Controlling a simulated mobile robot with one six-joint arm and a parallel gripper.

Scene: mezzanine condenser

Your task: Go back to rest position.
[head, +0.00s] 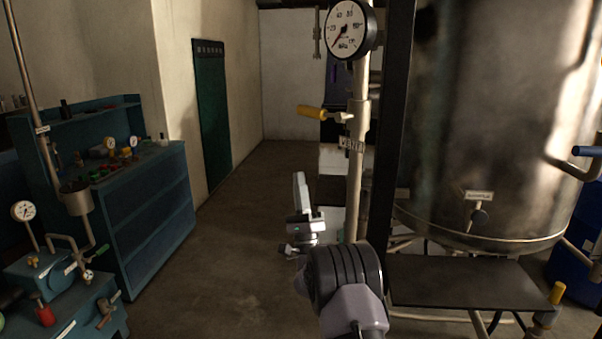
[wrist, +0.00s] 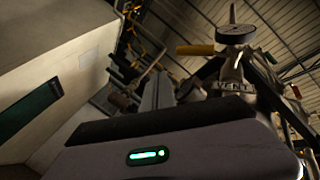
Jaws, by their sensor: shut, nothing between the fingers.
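My gripper (head: 300,180) shows in the head view near the middle, pointing up, its pale fingers together and empty. It is a little left of the upright pale pipe (head: 356,180); whether it touches anything is unclear, but it appears apart. In the wrist view my gripper's body fills the bottom with a lit green light, and the pale fingers (wrist: 158,90) rise beyond it. A yellow-handled valve (head: 313,112) sits on the pipe above my gripper, with a tag below. It also shows in the wrist view (wrist: 196,50).
A white pressure gauge (head: 345,29) tops the pipe. A large metal tank (head: 490,110) and black post (head: 393,130) stand right, with a dark platform (head: 465,282) below. A blue console (head: 150,215) stands left. The floor (head: 235,235) between is clear.

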